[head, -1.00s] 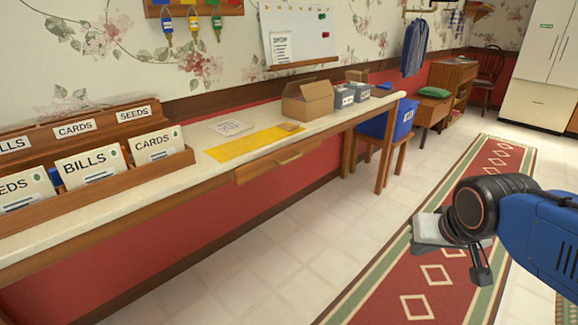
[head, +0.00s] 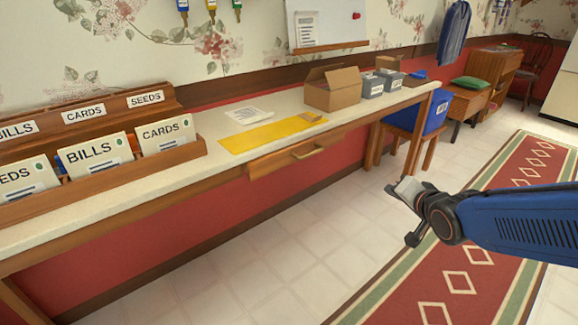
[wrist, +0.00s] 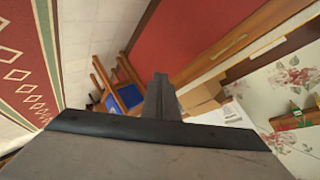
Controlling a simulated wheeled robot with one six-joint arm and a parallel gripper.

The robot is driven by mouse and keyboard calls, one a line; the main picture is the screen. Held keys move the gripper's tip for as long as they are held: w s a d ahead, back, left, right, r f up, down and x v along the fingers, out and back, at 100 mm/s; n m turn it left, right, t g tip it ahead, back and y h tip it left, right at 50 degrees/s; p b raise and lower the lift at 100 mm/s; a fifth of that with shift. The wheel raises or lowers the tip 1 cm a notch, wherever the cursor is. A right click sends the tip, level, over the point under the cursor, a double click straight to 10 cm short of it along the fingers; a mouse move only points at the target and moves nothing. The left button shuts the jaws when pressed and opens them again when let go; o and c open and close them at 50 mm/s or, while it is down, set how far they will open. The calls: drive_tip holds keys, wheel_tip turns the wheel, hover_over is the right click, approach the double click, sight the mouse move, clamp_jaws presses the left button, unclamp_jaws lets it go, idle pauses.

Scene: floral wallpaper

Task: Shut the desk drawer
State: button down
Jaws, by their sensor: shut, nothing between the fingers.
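My gripper (head: 399,190) is over the floor, to the right of the drawer and clear of the desk. It is shut and empty. In the wrist view its narrow fingers (wrist: 160,95) show together.
A yellow mat (head: 262,136) and a cardboard box (head: 333,92) lie on the desk, with a card rack (head: 165,157) at left. The tiled floor (head: 270,255) before the drawer is clear.

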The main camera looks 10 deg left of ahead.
drive_tip(key=w+a+f+m+y, duration=0.15)
drive_tip(key=a+y, duration=0.35)
drive_tip(key=a, duration=0.8)
drive_tip(key=m+y, duration=0.1)
drive_tip(key=y, duration=0.4)
approach(277, 162)
drive_tip(key=shift+g, duration=0.3)
drive_tip(key=x, duration=0.6)
drive_tip(key=shift+w+a, duration=0.15)
drive_tip(key=x, duration=0.4)
drive_tip(key=shift+w+a+r, duration=0.1)
drive_tip(key=shift+w+a, duration=0.05)
drive_tip(key=shift+w, duration=0.05)
drive_tip(key=shift+w+r, duration=0.1)
drive_tip(key=shift+r, duration=0.05)
drive_tip(key=shift+a, duration=0.1)
